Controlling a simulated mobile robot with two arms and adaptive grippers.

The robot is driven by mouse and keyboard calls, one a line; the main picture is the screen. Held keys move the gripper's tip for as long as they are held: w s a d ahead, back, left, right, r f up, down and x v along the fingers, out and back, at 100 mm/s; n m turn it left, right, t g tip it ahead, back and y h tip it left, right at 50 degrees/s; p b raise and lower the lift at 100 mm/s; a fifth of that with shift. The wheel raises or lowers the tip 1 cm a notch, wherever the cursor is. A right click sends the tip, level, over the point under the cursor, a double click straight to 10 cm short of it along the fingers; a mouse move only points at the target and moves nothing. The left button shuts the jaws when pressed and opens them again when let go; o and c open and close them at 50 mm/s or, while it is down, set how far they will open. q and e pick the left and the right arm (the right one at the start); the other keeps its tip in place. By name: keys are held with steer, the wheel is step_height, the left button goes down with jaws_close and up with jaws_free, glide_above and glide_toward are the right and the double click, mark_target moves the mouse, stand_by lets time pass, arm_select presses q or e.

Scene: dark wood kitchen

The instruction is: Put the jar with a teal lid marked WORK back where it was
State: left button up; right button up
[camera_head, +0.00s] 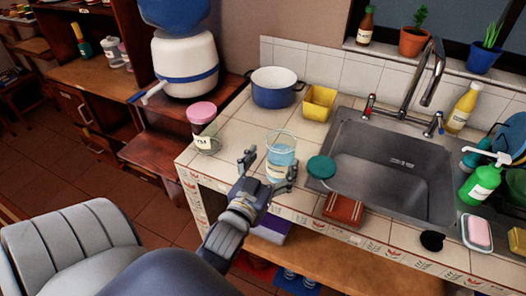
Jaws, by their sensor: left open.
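A round teal lid (321,168) shows on the counter at the left edge of the sink. I cannot make out a jar body under it or read WORK anywhere. A clear glass container (282,153) with blue contents stands just left of the lid. My left gripper (270,168) is open, in front of this container. Its fingers show at the container's left and right sides and partly hide its lower part; I cannot tell whether they touch it. The teal lid is to the right of the gripper, apart from it. My right gripper is not in view.
A pink-lidded jar (202,116) stands at the counter's left end. A blue pot (275,88) and a yellow container (319,103) stand behind. The sink (390,165) lies to the right, with a green bottle (481,184) beyond. Bare tiles (238,122) lie between the pink-lidded jar and the glass container.

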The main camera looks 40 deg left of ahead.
arm_select(q)
steer(key=b+v, duration=0.1)
steer(key=v, duration=0.5)
steer(key=shift+s, duration=0.2)
